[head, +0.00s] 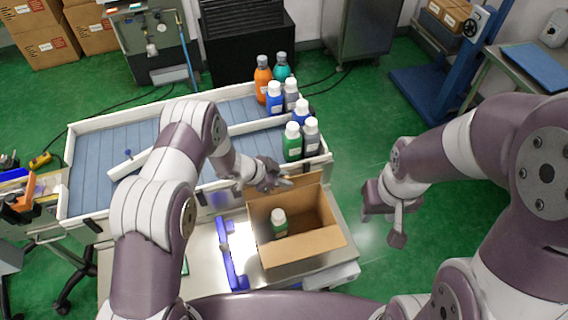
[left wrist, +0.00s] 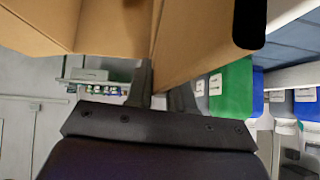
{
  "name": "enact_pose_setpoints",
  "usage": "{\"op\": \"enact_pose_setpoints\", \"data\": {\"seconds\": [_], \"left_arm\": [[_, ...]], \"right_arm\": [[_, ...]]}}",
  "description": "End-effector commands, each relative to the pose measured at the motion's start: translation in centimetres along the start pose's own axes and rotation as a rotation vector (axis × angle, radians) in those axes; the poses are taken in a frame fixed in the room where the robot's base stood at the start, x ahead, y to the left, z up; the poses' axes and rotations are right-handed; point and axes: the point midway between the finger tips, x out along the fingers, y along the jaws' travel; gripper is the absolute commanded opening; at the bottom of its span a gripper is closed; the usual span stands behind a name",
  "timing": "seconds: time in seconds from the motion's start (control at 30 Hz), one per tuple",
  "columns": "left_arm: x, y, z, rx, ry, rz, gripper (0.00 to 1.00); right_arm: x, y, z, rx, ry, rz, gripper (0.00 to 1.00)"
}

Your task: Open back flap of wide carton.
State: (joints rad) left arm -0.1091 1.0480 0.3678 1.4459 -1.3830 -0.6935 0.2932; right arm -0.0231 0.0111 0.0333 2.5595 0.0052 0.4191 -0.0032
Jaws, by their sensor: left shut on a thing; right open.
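The wide carton (head: 308,245) stands on the metal table with its top open, and I see into it. A bottle with a white cap (head: 279,220) stands inside, toward the left. The back flap (head: 292,195) rises along the carton's far side. My left gripper (head: 286,183) is at the top edge of this flap and is shut on it. In the left wrist view brown cardboard (left wrist: 200,40) passes between the fingers (left wrist: 162,88), which partly hide it. My right gripper (head: 384,222) is open and empty, to the right of the carton and apart from it.
Several bottles (head: 293,142) stand on the conveyor (head: 240,107) behind the carton, close to my left gripper. A blue guide (head: 228,252) lies left of the carton on the table (head: 205,265). Green floor (head: 358,150) is clear at the right.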

Motion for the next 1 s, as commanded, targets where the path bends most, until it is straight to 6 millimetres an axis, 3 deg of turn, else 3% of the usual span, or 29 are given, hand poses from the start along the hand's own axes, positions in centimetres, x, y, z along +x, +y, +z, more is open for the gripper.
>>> {"op": "enact_pose_setpoints", "data": {"seconds": [0.27, 0.7, 1.0], "left_arm": [[0.6, -0.5, 1.0, -0.178, 0.002, 0.181, 0.00], [1.9, -2.2, 2.3, -0.446, 0.001, 0.448, 0.00], [2.1, -2.7, 2.5, -0.556, 0.000, 0.558, 0.00]], "right_arm": [[1.3, 0.0, 0.2, 0.000, -0.001, 0.000, 0.43], [8.8, 0.0, 1.1, 0.000, -0.001, 0.000, 0.43], [12.3, 0.0, 1.5, 0.000, -0.001, 0.000, 0.43]]}}
